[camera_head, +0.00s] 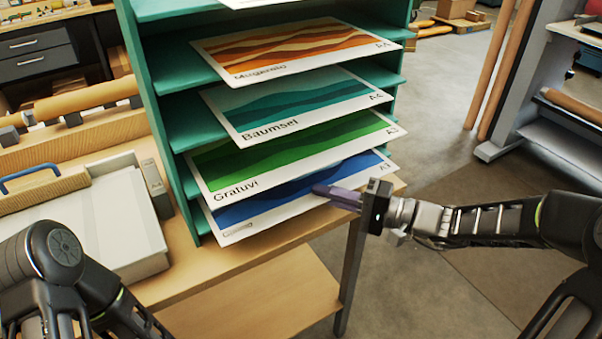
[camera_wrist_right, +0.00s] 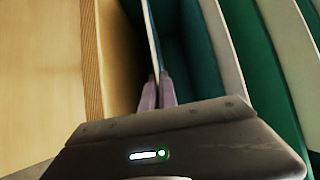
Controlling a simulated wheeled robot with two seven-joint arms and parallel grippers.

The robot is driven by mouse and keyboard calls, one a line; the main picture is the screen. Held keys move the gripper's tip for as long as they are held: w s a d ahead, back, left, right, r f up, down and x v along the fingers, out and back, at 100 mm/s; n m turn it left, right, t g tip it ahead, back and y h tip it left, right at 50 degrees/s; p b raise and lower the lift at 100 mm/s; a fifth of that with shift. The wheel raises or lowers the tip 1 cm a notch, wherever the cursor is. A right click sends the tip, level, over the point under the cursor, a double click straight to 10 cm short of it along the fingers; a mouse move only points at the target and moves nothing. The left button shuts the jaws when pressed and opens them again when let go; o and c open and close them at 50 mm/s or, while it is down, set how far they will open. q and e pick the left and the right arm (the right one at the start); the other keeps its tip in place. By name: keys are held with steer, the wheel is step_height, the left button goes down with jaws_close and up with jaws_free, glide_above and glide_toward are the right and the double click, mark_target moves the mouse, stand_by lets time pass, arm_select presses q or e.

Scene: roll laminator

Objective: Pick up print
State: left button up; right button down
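The prints lie on the shelves of a green rack (camera_head: 160,110). The lowest is a blue print (camera_head: 290,195), its front edge sticking out past the shelf. My right gripper (camera_head: 322,190) reaches in from the right at this print's right front edge. In the right wrist view, the fingers (camera_wrist_right: 157,90) are close together with the thin sheet's edge (camera_wrist_right: 152,40) between them. Above lie a green print (camera_head: 295,150), a teal print (camera_head: 295,103) and an orange print (camera_head: 295,47). My left arm shows at the lower left, but its gripper is out of view.
The rack stands on a wooden table (camera_head: 270,262) with a dark leg (camera_head: 352,265) near my right gripper. A grey-white flat device (camera_head: 120,225) is left of the rack. Grey shelving (camera_head: 560,140) stands at the right, with open floor (camera_head: 440,130) between.

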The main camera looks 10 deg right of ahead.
steer(key=shift+r, duration=0.15)
steer(key=shift+r, duration=0.55)
steer(key=s+d+r+p, duration=0.1)
steer(key=s+d+p, duration=0.2)
steer(key=s+p, duration=0.2)
steer(key=s+d+r+p, duration=0.1)
steer(key=s+d+p, duration=0.2)
steer(key=s, duration=0.8)
steer(key=shift+s+d+p, duration=0.3)
steer(key=shift+s+p, duration=0.05)
steer(key=shift+p, duration=0.85)
